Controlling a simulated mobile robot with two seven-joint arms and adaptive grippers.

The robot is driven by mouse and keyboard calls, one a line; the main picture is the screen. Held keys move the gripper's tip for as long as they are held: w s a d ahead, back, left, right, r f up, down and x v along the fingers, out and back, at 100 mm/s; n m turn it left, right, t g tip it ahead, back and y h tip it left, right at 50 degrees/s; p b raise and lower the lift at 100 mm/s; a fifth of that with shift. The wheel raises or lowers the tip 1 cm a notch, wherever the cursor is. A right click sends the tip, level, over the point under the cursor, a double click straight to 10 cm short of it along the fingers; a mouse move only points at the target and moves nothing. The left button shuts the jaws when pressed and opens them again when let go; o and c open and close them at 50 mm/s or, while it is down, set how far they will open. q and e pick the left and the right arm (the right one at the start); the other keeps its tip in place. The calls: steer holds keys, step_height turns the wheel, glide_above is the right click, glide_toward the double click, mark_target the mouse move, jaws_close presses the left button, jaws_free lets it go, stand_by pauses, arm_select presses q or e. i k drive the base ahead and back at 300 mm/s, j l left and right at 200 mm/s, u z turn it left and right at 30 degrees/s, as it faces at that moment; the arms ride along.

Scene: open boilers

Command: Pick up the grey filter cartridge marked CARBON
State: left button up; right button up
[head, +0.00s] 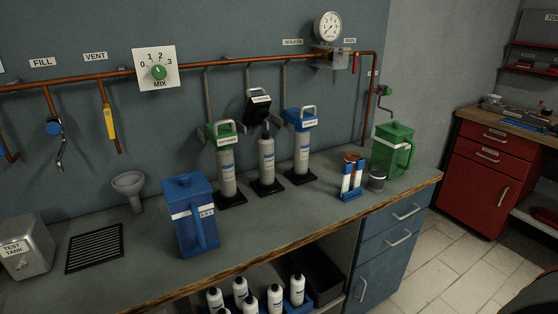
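Several pale grey-white cartridges with dark tops, such as this one (275,299), stand on the open shelf under the counter, cut by the bottom edge. One cartridge (298,290) stands in a blue holder. Three more grey cylinders stand on black bases on the counter: one under a green head (221,134), one (266,160) below a raised black head (258,106), and one under a blue head (300,119). All have small labels too small to read, so I cannot tell which is marked CARBON. Neither of my grippers is in view.
A blue lidded jug (190,215) stands near the counter's front edge. A green jug (393,149), small dark cup (377,179) and blue rack of tubes (351,181) stand right. A black bin (322,274) sits on the shelf. Copper piping (95,77) crosses the wall.

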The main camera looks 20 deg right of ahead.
mark_target(266, 144)
steer(key=l, duration=0.5)
steer(key=i+l+z, duration=0.1)
steer(key=l, duration=0.35)
steer(key=i+l+z, duration=0.1)
steer(key=l, duration=0.4)
steer(key=i+l, duration=0.15)
steer(key=l, duration=0.3)
